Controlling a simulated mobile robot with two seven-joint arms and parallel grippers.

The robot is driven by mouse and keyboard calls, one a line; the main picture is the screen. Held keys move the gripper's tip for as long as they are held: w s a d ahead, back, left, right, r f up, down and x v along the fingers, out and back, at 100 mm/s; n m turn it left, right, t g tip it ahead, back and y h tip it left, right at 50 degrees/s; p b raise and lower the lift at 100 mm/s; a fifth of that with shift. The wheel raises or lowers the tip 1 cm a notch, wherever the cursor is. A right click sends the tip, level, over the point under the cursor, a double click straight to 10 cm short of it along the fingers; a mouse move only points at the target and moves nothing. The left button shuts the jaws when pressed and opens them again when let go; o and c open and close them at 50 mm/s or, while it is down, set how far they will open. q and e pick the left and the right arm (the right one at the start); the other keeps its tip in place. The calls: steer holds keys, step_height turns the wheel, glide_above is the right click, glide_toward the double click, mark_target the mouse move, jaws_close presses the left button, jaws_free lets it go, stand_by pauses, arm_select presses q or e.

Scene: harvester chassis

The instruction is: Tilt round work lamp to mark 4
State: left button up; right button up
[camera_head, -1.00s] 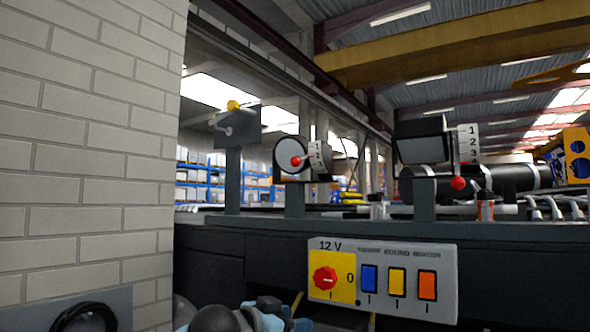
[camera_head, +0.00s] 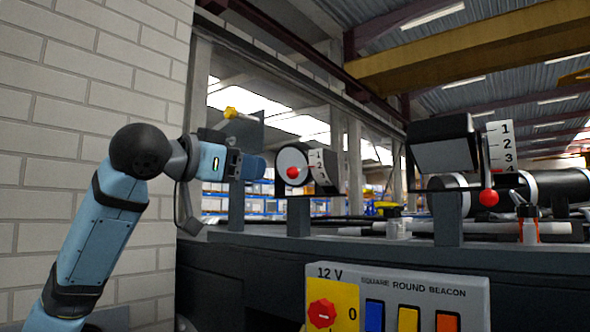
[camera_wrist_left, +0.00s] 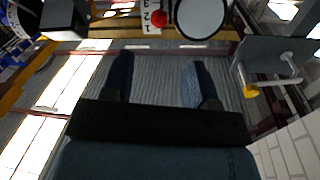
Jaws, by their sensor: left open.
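The round work lamp (camera_head: 283,159) stands on a bracket on the chassis, with a pale round face and a red knob (camera_head: 292,173) in front. Its white scale (camera_head: 318,166) shows 1, 2 and 3; the knob sits left of the scale, and the exact reading is unclear. My left gripper (camera_head: 262,167) is open and empty, just left of the lamp and apart from it. In the left wrist view, the open fingers (camera_wrist_left: 160,72) point towards the lamp face (camera_wrist_left: 202,17), red knob (camera_wrist_left: 158,18) and scale (camera_wrist_left: 150,14). My right gripper is out of view.
The square lamp (camera_head: 441,153) with its scale (camera_head: 502,148) and red knob (camera_head: 489,198) stands to the right. A grey plate with a yellow-tipped lever (camera_head: 232,113) is behind my gripper. A switch panel (camera_head: 455,285) is below. A brick wall (camera_head: 60,130) bounds the left.

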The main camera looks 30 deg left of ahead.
mark_target(288, 171)
arm_select(q)
steer(key=w+p, duration=0.1)
steer(key=w, duration=0.2)
steer(key=w+d+p, duration=0.1)
steer(key=w, duration=0.2)
steer(key=w+d, duration=0.1)
steer(key=w, duration=0.3)
steer(key=shift+w+d+p, duration=0.1)
steer(key=shift+p, duration=0.3)
steer(key=shift+w+d, duration=0.1)
steer(key=shift+w, duration=0.35)
steer(key=shift+w+f, duration=0.1)
steer(key=shift+w, duration=0.1)
steer(key=shift+s, duration=0.1)
steer(key=c, duration=0.9)
jaws_close()
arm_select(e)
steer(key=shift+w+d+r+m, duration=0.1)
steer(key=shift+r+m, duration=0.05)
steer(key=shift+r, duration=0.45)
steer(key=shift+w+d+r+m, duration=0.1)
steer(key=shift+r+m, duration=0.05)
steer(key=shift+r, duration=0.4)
